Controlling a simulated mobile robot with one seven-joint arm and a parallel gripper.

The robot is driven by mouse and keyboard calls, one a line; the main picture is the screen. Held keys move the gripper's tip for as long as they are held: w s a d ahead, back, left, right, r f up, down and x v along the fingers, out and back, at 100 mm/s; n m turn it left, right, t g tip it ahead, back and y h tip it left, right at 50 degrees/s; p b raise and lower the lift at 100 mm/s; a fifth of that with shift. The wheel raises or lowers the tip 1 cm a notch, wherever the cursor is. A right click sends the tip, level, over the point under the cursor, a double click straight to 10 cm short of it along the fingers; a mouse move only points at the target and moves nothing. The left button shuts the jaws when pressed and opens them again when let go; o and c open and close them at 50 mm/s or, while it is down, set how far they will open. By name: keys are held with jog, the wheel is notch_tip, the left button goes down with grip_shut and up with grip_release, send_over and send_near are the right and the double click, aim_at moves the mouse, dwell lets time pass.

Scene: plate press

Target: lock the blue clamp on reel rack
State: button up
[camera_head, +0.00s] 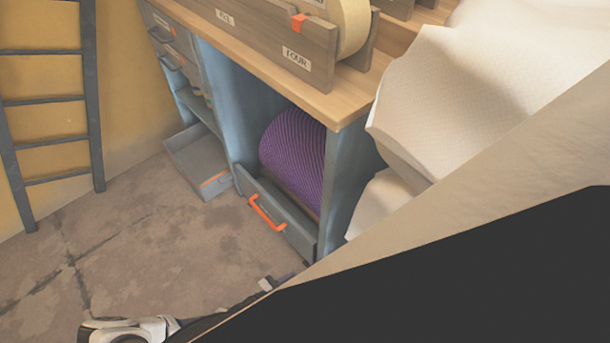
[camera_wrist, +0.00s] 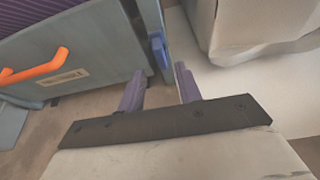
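In the wrist view, a small blue clamp (camera_wrist: 160,51) sits on the edge of the blue-grey reel rack (camera_wrist: 152,18), at the front corner post. My gripper (camera_wrist: 160,73) is open, with its two purple-grey fingers apart. The clamp is just beyond the fingertips, roughly in line with the gap between them. I cannot tell whether they touch it. In the head view, the rack (camera_head: 349,165) holds a large purple reel (camera_head: 292,150); the clamp cannot be made out there.
A drawer (camera_head: 287,228) with an orange handle (camera_head: 265,214) is below the reel; the handle also shows in the wrist view (camera_wrist: 35,68). Another open drawer (camera_head: 197,165) juts out farther left. White draped bundles (camera_head: 470,90) crowd the rack's right side. Floor (camera_head: 140,250) at left is clear.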

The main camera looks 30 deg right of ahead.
jog(key=v, duration=0.6)
jog(key=shift+a+p, duration=0.3)
jog(key=shift+s+r, duration=0.1)
jog(key=shift+r, duration=0.05)
